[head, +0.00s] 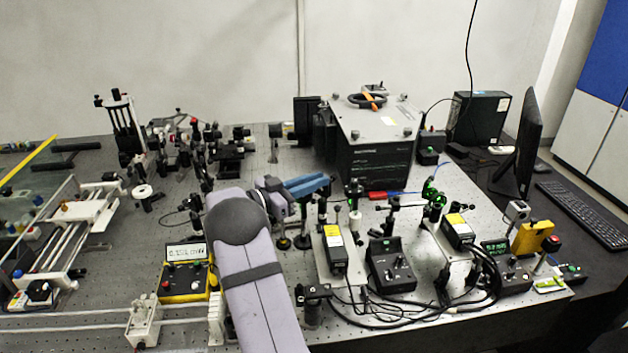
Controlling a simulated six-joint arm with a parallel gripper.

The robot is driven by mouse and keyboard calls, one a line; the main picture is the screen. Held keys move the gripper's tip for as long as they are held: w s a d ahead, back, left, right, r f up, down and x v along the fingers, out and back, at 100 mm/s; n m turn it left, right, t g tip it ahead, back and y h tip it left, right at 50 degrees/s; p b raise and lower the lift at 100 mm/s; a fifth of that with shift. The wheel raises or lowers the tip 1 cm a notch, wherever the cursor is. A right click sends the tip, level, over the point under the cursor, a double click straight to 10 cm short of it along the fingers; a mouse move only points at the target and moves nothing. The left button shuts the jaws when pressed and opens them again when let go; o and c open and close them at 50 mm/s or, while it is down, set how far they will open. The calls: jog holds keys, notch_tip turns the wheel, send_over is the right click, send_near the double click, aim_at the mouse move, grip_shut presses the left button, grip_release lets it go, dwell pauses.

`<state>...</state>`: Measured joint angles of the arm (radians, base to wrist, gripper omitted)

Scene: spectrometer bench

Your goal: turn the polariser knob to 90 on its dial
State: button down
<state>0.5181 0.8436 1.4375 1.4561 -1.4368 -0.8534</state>
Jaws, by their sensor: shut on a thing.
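My gripper (318,184), with blue fingers, is left of the large black box, at the middle of the bench, pointing right. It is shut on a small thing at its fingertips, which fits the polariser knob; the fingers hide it. The dial and its marks cannot be read from this view. Short dark posts on brass-coloured bases (283,243) stand just below the gripper, partly covered by it.
A large black-and-grey box (375,158) stands behind the gripper. A yellow meter box (187,281) is left of my arm. Black controllers (391,268) with cables crowd the front right. Optics on posts (197,150) fill the back left. A monitor (528,147) stands at right.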

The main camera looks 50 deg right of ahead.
jog(key=shift+r, duration=0.1)
jog(key=c, duration=1.7)
grip_release()
jog(key=shift+a, duration=0.1)
jog(key=b+v, duration=0.2)
jog(key=v, duration=0.4)
jog(key=shift+w+a+b, duration=0.2)
jog(key=shift+a+b, duration=0.15)
jog(key=shift+a, duration=0.2)
